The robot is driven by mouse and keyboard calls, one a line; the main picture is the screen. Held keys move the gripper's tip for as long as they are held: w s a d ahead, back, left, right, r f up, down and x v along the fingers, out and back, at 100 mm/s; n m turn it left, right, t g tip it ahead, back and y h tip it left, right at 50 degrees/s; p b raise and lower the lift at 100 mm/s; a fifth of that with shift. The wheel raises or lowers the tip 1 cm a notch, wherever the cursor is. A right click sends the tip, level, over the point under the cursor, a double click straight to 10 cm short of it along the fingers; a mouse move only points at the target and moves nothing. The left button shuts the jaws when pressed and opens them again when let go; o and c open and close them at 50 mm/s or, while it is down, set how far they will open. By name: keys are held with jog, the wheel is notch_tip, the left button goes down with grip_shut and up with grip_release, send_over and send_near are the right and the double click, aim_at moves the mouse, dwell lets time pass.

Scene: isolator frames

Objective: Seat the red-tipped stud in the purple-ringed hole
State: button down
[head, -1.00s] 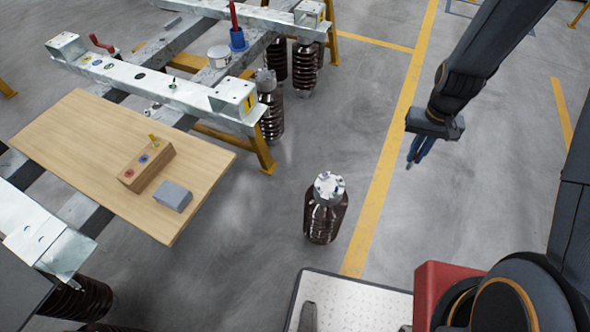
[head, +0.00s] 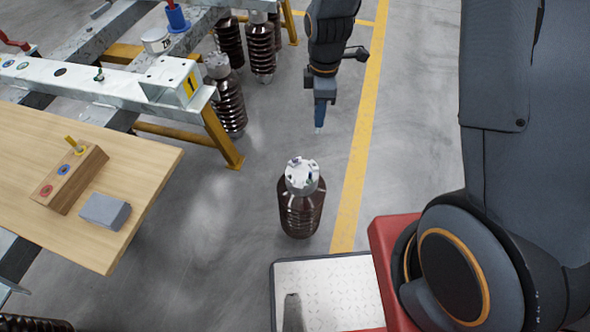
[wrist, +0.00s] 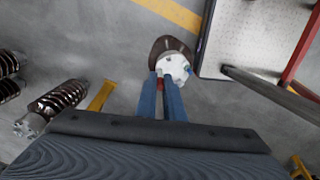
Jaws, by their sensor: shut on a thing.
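My gripper (head: 320,127) hangs pointing down, above and behind the lone brown ribbed insulator (head: 301,215) in the head view. In the wrist view its two blue fingers (wrist: 160,85) are shut on the red-tipped stud (wrist: 160,84); only the stud's red end shows clearly between them. The insulator's pale round cap (head: 302,177) also shows in the wrist view (wrist: 173,69), just beyond the fingertips. Small coloured marks and fittings sit on the cap, one bluish and one purplish. I cannot tell which mark is the purple-ringed hole. The stud appears apart from the cap.
A wooden table (head: 150,165) at left holds a block (head: 72,180) with red and blue rings and a yellow peg, and a grey box (head: 105,211). A metal frame (head: 110,90) and more insulators (head: 229,105) stand behind.

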jog(key=a+f+n+b, duration=0.2)
jog(key=f+n+b, duration=0.1)
jog(key=f+n, duration=0.2)
jog(key=a+f+n+b, duration=0.2)
jog(key=f+n+b, duration=0.1)
jog(key=f+n, duration=0.1)
jog(key=a+f+n+b, duration=0.2)
jog(key=f+n+b, duration=0.1)
jog(key=f+n, duration=0.2)
jog(key=shift+s+a+f+n+b, duration=0.2)
jog(key=shift+f+n+b, duration=0.1)
jog(key=shift+f, duration=0.3)
jog(key=shift+f, duration=0.1)
jog(key=c, duration=1.9)
grip_release()
jog(key=shift+o, duration=0.2)
